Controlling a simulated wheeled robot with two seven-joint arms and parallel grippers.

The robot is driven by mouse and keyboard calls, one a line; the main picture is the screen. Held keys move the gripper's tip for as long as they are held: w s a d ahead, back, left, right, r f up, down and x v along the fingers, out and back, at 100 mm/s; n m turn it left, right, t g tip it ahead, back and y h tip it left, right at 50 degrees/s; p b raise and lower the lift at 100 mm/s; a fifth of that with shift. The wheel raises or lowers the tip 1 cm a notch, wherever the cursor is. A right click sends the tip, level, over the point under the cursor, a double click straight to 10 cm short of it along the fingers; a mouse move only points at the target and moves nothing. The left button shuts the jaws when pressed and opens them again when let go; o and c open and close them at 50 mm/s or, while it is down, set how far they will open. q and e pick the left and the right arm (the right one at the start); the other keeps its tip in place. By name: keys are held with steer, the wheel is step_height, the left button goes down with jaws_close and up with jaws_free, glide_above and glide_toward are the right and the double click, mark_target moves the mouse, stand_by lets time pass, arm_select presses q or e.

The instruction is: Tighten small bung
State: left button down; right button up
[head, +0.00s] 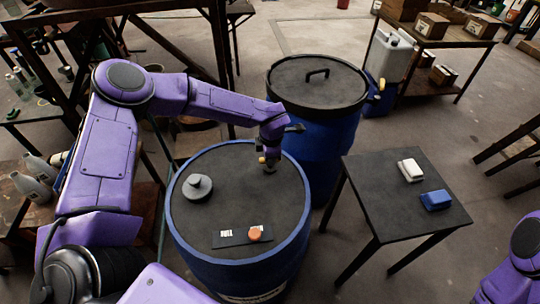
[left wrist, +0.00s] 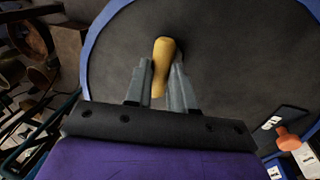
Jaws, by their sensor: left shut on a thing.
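My left gripper (head: 266,158) reaches over the blue drum (head: 178,230) and points down close to its dark lid (head: 225,165). In the left wrist view its two fingers (left wrist: 160,88) are shut on a yellow handle (left wrist: 163,60). The handle's lower end is hidden, and I cannot tell whether it sits on a small bung. A large grey bung (head: 198,187) is on the lid at left. An orange cap (head: 254,233) sits on a dark plate (head: 230,240) with white labels; it also shows in the left wrist view (left wrist: 287,139). My right gripper is out of view.
A second blue drum with a handled black lid (head: 318,82) stands behind. A dark table (head: 385,195) at right carries a white block (head: 410,170) and a blue block (head: 435,200). Shelves with boxes stand at the back right. White bottles (head: 33,190) stand at left.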

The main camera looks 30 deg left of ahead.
arm_select(q)
steer(key=c, duration=1)
jaws_free()
steer(key=shift+o, duration=0.2)
step_height(320, 180, up, 10)
steer(key=s+d+b, duration=0.1)
steer(key=shift+s+d+r+b, duration=0.2)
steer(key=shift+s+b, duration=0.1)
steer(key=shift+b, duration=0.1)
